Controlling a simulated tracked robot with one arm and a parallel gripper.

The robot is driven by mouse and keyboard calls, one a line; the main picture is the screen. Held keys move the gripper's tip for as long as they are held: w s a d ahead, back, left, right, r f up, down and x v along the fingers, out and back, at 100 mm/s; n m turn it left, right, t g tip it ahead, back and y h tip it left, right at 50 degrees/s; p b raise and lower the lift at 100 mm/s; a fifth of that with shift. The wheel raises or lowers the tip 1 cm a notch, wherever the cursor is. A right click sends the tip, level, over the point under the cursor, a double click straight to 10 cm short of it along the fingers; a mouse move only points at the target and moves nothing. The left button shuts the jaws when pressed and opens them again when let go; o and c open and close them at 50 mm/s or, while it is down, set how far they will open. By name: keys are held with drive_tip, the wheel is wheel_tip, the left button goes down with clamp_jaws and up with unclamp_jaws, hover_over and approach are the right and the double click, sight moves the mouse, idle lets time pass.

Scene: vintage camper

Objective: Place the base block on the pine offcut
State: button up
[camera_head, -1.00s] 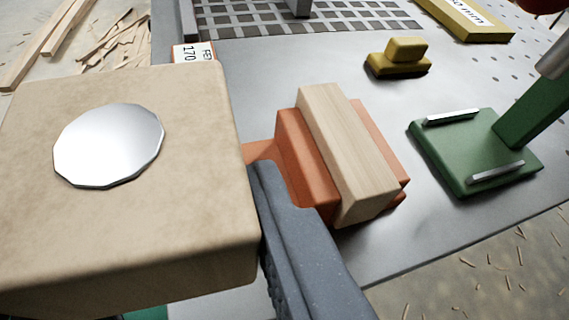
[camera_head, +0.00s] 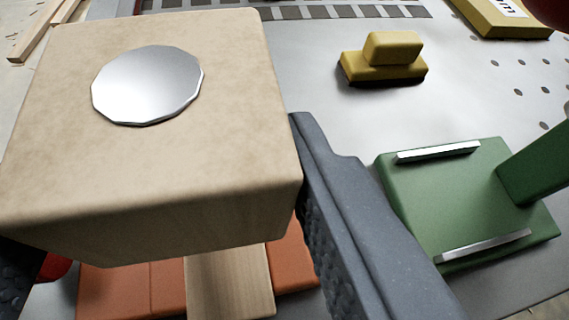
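The base block (camera_head: 150,185) is a large beige block with a shiny round metal disc on its top face. It fills the left of the view. My gripper (camera_head: 165,215) is shut on it, with a dark grey finger along its right side and part of the other finger at the lower left. The pine offcut (camera_head: 230,285) is a pale wooden bar in an orange holder (camera_head: 130,290). It shows below the block's front edge, and the block hides the rest. I cannot tell whether the block touches the offcut.
A green base with two metal strips and an upright (camera_head: 450,195) stands close to the right of my gripper. A small yellow stepped block (camera_head: 385,60) sits farther back on the grey metal table (camera_head: 300,70). A labelled yellow block (camera_head: 505,20) lies at the back right.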

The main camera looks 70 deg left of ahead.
sight(214, 250)
drive_tip(key=shift+w+a+f, duration=0.25)
drive_tip(key=shift+w, duration=0.15)
drive_tip(key=shift+f, duration=1.5)
drive_tip(key=shift+f, duration=0.15)
drive_tip(key=o, duration=1)
drive_tip(key=shift+o, duration=0.2)
drive_tip(key=shift+d+r, duration=0.1)
drive_tip(key=shift+r, duration=0.1)
drive_tip(key=p+v, duration=0.1)
drive_tip(key=v, duration=1)
drive_tip(key=shift+d+p, duration=0.3)
drive_tip(key=shift+d, duration=0.1)
drive_tip(key=shift+r, duration=0.1)
